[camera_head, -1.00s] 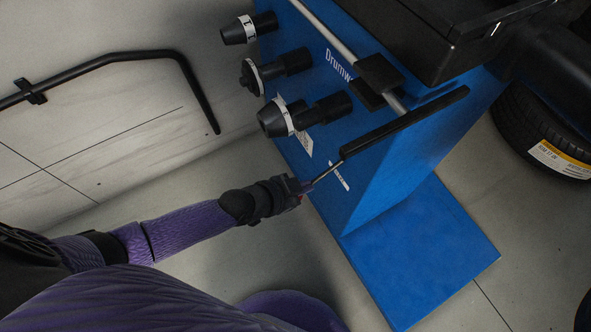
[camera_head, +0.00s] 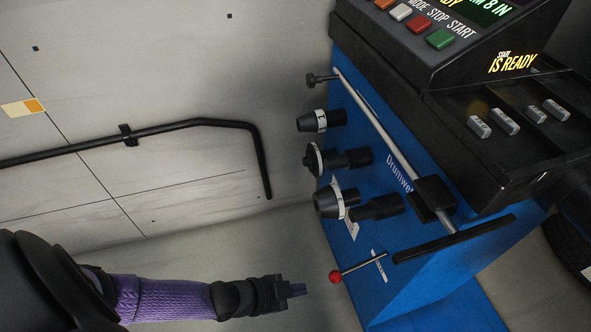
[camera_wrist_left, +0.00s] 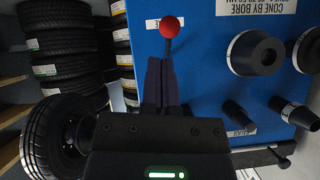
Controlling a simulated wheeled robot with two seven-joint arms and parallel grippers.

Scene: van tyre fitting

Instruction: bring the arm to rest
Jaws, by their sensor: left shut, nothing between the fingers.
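My left gripper (camera_head: 297,290) is at the lower middle of the head view, just left of the blue machine (camera_head: 400,285). It is shut and empty. A lever with a red ball knob (camera_head: 336,276) sticks out of the machine's side; the gripper's tips are a little left of the knob and apart from it. In the left wrist view the shut fingers (camera_wrist_left: 160,68) point toward the red knob (camera_wrist_left: 169,27), with a small gap visible between them. My right gripper is not in view.
Several black cones and adapters (camera_head: 375,207) hang on the machine's side. A black wall rail (camera_head: 190,125) is at the left. Stacked tyres (camera_wrist_left: 68,45) and a wheel (camera_wrist_left: 58,135) show in the left wrist view. Floor left of the machine is clear.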

